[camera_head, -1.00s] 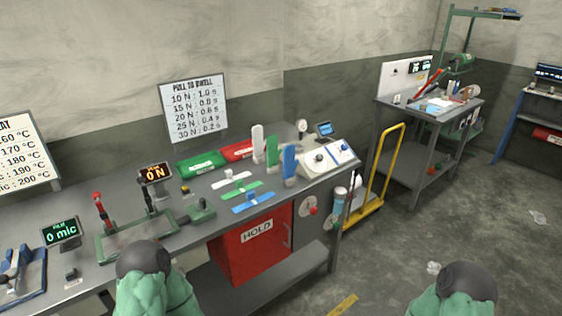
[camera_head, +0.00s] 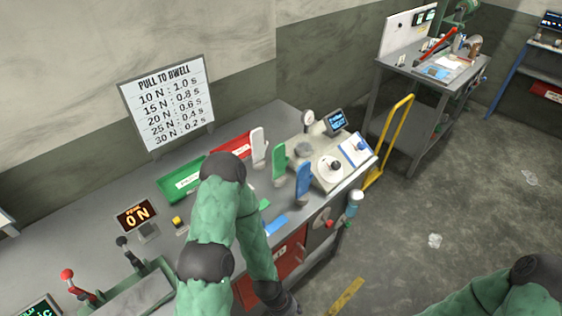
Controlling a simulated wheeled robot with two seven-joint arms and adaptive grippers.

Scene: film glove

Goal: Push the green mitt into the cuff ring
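The green mitt (camera_head: 279,163) stands upright on the bench between a white mitt (camera_head: 258,147) and a blue mitt (camera_head: 303,180). I cannot clearly make out the cuff ring; a small round-faced part (camera_head: 307,118) stands behind the control box. My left arm bends over the front of the bench, and its dark end, the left gripper (camera_head: 288,304), is low by the bench front at the bottom edge, well below the green mitt and apart from it. Its fingers are too unclear to read. Only part of my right arm shows at bottom right; its gripper is out of view.
Green (camera_head: 183,181) and red (camera_head: 232,147) trays lie behind. A force display (camera_head: 137,215) stands left. A yellow cart handle (camera_head: 398,130) is beyond the bench end.

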